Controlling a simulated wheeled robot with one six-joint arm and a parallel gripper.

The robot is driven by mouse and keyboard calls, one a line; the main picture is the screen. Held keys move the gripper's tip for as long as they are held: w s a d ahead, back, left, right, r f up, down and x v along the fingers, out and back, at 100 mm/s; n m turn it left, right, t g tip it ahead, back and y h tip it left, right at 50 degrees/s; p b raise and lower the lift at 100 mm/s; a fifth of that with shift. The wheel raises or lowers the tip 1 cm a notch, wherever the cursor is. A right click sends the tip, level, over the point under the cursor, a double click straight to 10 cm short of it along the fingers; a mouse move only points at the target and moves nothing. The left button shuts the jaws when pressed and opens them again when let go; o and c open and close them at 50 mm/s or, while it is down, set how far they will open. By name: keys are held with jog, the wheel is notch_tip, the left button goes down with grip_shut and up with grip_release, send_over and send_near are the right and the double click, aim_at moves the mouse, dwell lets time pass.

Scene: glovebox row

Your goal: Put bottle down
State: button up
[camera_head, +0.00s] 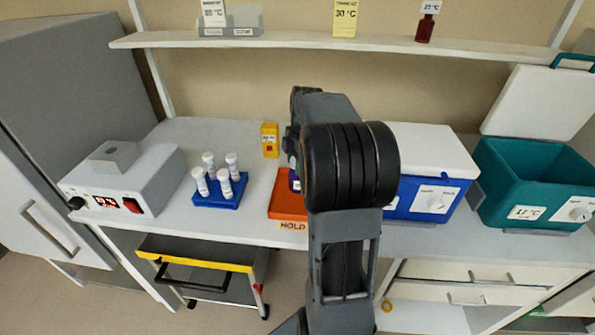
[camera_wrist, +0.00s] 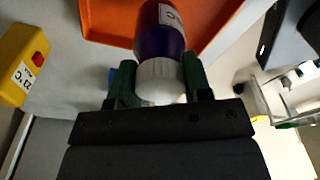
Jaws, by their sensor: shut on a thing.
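The bottle (camera_wrist: 162,38) is dark purple-blue with a ribbed white cap and a white label. In the wrist view my gripper (camera_wrist: 157,82) has its green fingers on both sides of the white cap, shut on it. The bottle's body lies over the orange tray (camera_wrist: 108,20) in that view; I cannot tell whether it touches it. In the head view the orange HOLD tray (camera_head: 285,208) is on the bench. My arm covers the tray's right part and most of the bottle, with only a small purple bit (camera_head: 294,181) showing.
A blue rack (camera_head: 217,198) with several white-capped vials and a white heater box (camera_head: 125,185) stand left. A yellow device (camera_head: 270,140) stands behind the tray. A blue cooler (camera_head: 432,200) and an open teal cooler (camera_head: 525,190) are right. A shelf (camera_head: 290,40) runs above.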

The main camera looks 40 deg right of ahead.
jog(key=shift+w+f, duration=0.15)
jog(key=shift+f, duration=1.5)
jog(key=shift+f, duration=0.1)
jog(key=o, duration=1.1)
jog(key=r, duration=0.3)
jog(key=d+r, duration=0.1)
jog(key=r, duration=0.7)
jog(key=shift+d+r+p, duration=0.15)
jog(key=shift+p, duration=0.2)
jog(key=shift+s+a+r, duration=0.2)
jog(key=shift+r, duration=0.05)
jog(key=s+a+f+m+t, duration=0.1)
jog(key=s+a+f+m, duration=0.2)
jog(key=a, duration=0.4)
jog(key=s+a+f+m+t, duration=0.1)
jog(key=s+a+f+m, duration=0.2)
jog(key=s+a+m, duration=0.2)
jog(key=s+a+f+m+t+h, duration=0.1)
jog(key=s+a+f+m, duration=0.2)
jog(key=a+m, duration=0.4)
jog(key=shift+s+a+f, duration=0.25)
jog(key=shift+s+a, duration=0.3)
jog(key=shift+a, duration=0.9)
